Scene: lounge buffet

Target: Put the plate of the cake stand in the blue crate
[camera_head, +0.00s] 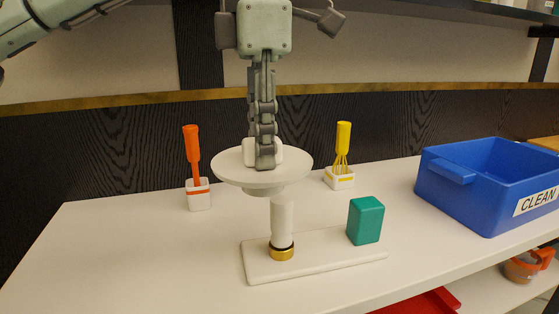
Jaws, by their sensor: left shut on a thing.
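The round white plate (232,172) of the cake stand is held level over the post, with a raised white knob in its middle. My left gripper (265,160) comes down from above and is shut on this knob. A short hub under the plate sits a little left of the top of the white post (282,222), so the plate looks off the post; the exact gap is hard to tell. The post rises from a gold ring on a white base (320,258). The blue crate (456,199) with a "CLEAN" label stands at the right. My right gripper is not in view.
A teal block (365,220) stands on the right part of the base. An orange-handled tool (192,150) and a yellow whisk (343,140) stand in white holders behind. The counter (130,250) is clear at left. A red object (425,302) and an orange-lidded container (525,266) lie below.

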